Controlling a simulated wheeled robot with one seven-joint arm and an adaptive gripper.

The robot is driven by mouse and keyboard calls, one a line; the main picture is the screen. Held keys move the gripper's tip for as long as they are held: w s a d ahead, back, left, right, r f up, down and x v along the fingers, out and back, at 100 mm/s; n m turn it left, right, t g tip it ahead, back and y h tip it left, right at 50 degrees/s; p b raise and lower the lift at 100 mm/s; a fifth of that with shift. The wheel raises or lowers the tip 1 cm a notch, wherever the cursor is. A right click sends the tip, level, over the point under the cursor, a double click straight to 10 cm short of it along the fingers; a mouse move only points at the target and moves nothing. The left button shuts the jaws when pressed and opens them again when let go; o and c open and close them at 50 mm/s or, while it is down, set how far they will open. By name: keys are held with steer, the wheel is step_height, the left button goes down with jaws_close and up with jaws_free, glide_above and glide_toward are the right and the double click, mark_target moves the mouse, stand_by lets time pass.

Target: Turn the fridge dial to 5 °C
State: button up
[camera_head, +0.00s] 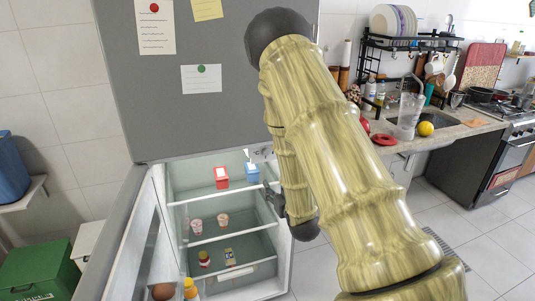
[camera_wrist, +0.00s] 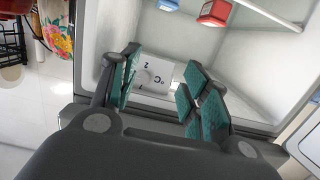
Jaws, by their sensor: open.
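The fridge (camera_head: 285,255) stands open, with its door (camera_head: 125,240) swung to the left. In the wrist view a pale dial (camera_wrist: 154,76) sits on a small light panel (camera_wrist: 165,90) on the fridge's inner wall, with "°C", "1" and "2" readable near it. The other marks and the dial's setting cannot be made out. My gripper (camera_wrist: 160,82) is open, its green-padded fingers either side of the dial with visible gaps. In the head view my gripper (camera_head: 270,193) is at the fridge's right inner side, partly behind my arm, and the dial is hidden.
A red container (camera_head: 221,177) and a blue one (camera_head: 252,174) stand on the top shelf near my gripper. Two cups (camera_head: 196,224) are on a lower shelf, jars below. The sink counter (camera_head: 455,135) is to the right; a green bin (camera_head: 40,270) is at left.

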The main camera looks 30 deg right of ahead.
steer(key=t, duration=0.1)
glide_toward(267, 154)
steer(key=p+x, duration=0.3)
steer(key=x, duration=0.4)
steer(key=shift+w+p, duration=0.1)
steer(key=shift+p, duration=0.2)
steer(key=shift+w+d, duration=0.2)
steer(key=shift+w, duration=0.45)
steer(key=c, duration=1)
